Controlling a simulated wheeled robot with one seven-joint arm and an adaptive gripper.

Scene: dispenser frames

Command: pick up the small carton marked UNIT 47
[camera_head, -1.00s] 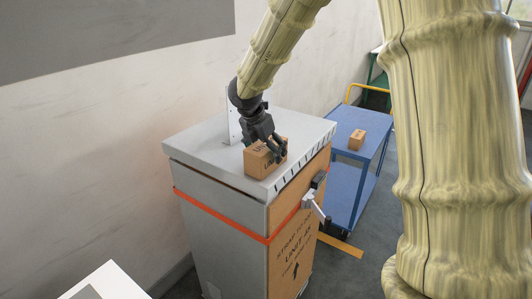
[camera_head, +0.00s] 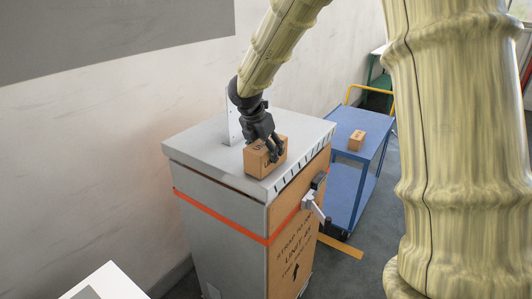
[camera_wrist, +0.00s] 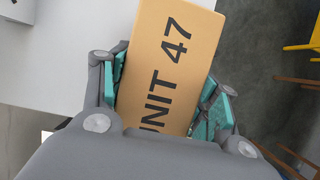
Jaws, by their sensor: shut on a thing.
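The small carton (camera_head: 258,163) is brown cardboard and sits at the front edge area of the grey cabinet's top. In the wrist view the carton (camera_wrist: 172,60) shows the print UNIT 47, with its first letter partly hidden by my gripper. My gripper (camera_head: 274,151) reaches down over the carton and is shut on it. In the wrist view the teal finger pads of my gripper (camera_wrist: 165,95) lie on both sides of the carton. I cannot tell any gap between the carton and the top.
The grey cabinet (camera_head: 215,200) has an orange strap and a brown front panel marked UNIT 48 or similar, with a latch (camera_head: 314,205). A blue cart (camera_head: 368,135) behind it at right bears another small carton (camera_head: 356,140). A wall stands at left.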

